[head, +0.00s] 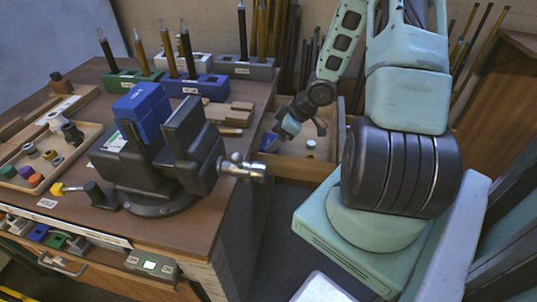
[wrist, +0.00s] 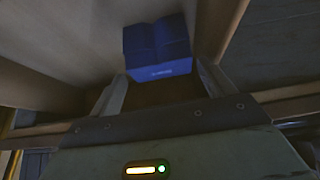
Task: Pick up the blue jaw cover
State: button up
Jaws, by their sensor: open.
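A blue jaw cover (wrist: 158,48) lies in a wooden drawer in the wrist view, just beyond and between my fingertips. In the head view a blue piece (head: 269,142), apparently the same cover, shows partly at the drawer's left side. My gripper (head: 302,130) is open and empty, pointing down into the drawer; I cannot tell whether its fingers reach beside the cover. Another blue cover (head: 143,108) sits on the left jaw of the dark bench vise (head: 188,140).
The open drawer (head: 290,170) has wooden walls close around my gripper; small round parts (head: 311,146) lie at its right. The workbench (head: 110,240) carries pen-like tools in coloured holders (head: 195,86) and a tray of knobs (head: 45,160). The vise handle (head: 242,168) sticks out towards the drawer.

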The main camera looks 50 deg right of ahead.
aim_at(270, 142)
jog(key=b+x, duration=0.3)
jog(key=x, duration=0.3)
jog(key=c, duration=0.7)
